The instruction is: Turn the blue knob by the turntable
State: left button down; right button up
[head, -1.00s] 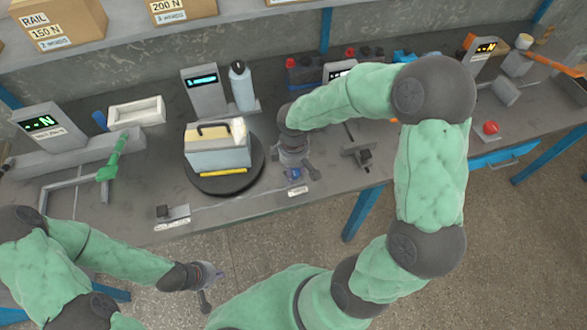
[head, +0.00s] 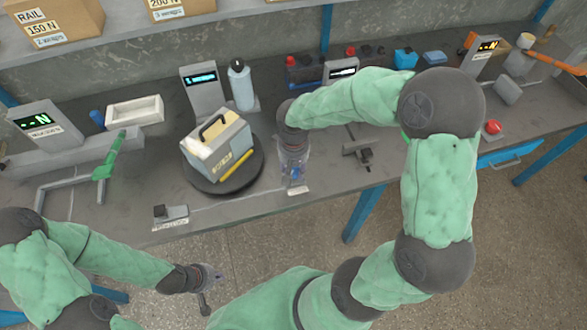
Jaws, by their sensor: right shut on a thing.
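The small blue knob (head: 296,173) sits near the bench's front edge, just right of the turntable, and is partly hidden by my gripper. My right gripper (head: 294,177) reaches down over it and is shut on it. The dark round turntable (head: 194,181) carries a pale grey and cream box (head: 222,152) with a black handle, turned at an angle. A yellow strip (head: 236,165) lies beside the box on the disc. My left gripper (head: 210,289) hangs in front of the bench over the floor, empty, its fingers apart.
Behind the turntable stand a grey display unit (head: 203,92) and a grey bottle (head: 241,86). A small switch block (head: 171,213) is at the front left. A grey clamp-like fixture (head: 358,150) stands right of the knob. A green-handled lever (head: 111,157) is at the left.

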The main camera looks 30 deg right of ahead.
aim_at(293, 171)
jog(key=shift+f+m, duration=0.1)
jog(key=shift+m, duration=0.7)
jog(key=shift+s, duration=0.1)
jog(key=o, duration=1.1)
jog(key=shift+o, duration=0.2)
notch_tip(293, 171, up, 12)
